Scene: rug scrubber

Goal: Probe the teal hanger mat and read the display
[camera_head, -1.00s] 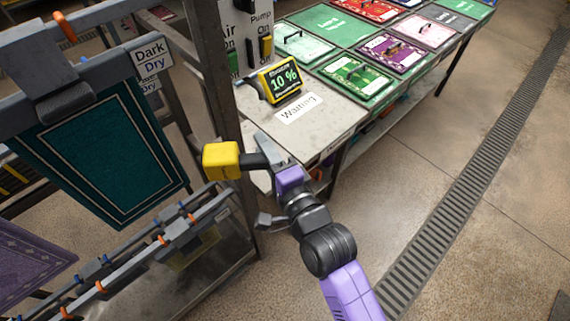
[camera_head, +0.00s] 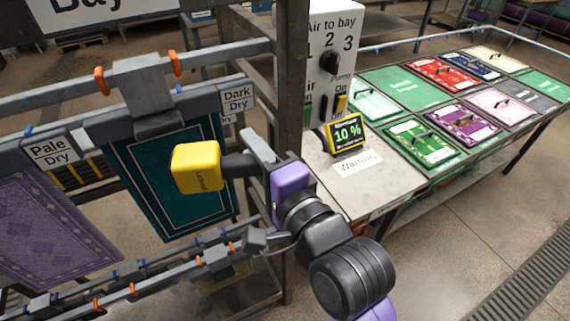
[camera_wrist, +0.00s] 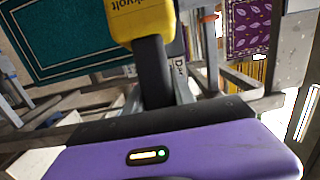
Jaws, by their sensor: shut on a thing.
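The teal mat (camera_head: 155,215) with a pale double border hangs from a grey clamp on the left rack, under the "Dark Dry" label. It also shows in the wrist view (camera_wrist: 50,40). My gripper (camera_head: 258,158) is shut on the black handle of a yellow-headed probe (camera_head: 196,168). In the head view the probe head overlaps the mat's right half; I cannot tell whether they touch. The wrist view shows the yellow head (camera_wrist: 142,20) at the top, beyond the fingers. The display (camera_head: 347,133), black with a yellow frame, reads "10 %" on the bench.
A purple mat (camera_head: 45,225) hangs at the left under "Pale Dry". A rack post (camera_head: 292,90) stands close behind my gripper, and lower rails with orange clips run beneath the mats. The bench holds a "Waiting" label (camera_head: 358,162) and several coloured mat panels.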

